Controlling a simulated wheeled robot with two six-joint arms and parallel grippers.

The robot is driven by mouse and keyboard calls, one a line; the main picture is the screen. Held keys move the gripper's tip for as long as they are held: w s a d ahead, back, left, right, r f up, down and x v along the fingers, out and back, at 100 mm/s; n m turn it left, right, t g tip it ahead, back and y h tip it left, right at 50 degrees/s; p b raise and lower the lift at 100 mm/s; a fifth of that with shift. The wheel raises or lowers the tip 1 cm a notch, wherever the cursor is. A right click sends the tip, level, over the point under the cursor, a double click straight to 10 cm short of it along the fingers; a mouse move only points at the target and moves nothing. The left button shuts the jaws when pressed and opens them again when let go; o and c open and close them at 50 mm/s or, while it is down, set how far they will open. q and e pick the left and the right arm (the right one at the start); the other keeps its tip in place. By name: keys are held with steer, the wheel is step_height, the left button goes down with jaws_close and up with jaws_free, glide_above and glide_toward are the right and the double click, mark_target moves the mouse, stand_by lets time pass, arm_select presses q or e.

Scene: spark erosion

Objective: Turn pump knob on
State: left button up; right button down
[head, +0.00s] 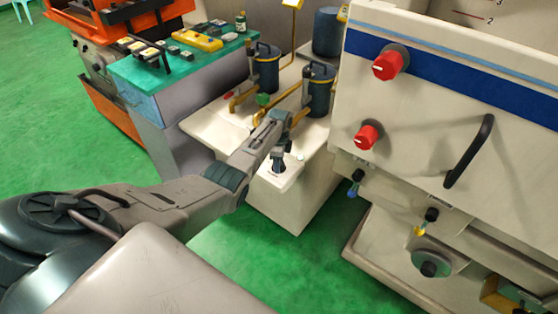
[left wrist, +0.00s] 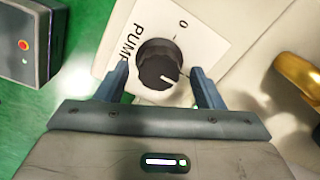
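The pump knob (left wrist: 158,64) is round and black with a white pointer line, on a white plate (left wrist: 205,25) marked "PUMP" and "0". In the left wrist view its pointer aims to the lower right, away from the "0" at the upper right. In the head view the knob (head: 279,166) sits on the front of the cream pump unit, partly covered by my gripper. My left gripper (left wrist: 158,70) is open, with one finger on each side of the knob. I cannot tell whether the fingers touch it. My right gripper is not in view.
Dark pump canisters (head: 265,70) and brass pipes (head: 243,97) stand behind the knob. A cream machine panel with red knobs (head: 388,64) and a black handle (head: 468,152) is on the right. A green-topped bench (head: 150,75) stands to the left. Green floor (head: 235,245) is clear in front.

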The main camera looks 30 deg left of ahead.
arm_select(q)
step_height(320, 180, up, 11)
steer(key=shift+b, duration=0.3)
stand_by(0.5)
steer(key=shift+f, duration=0.15)
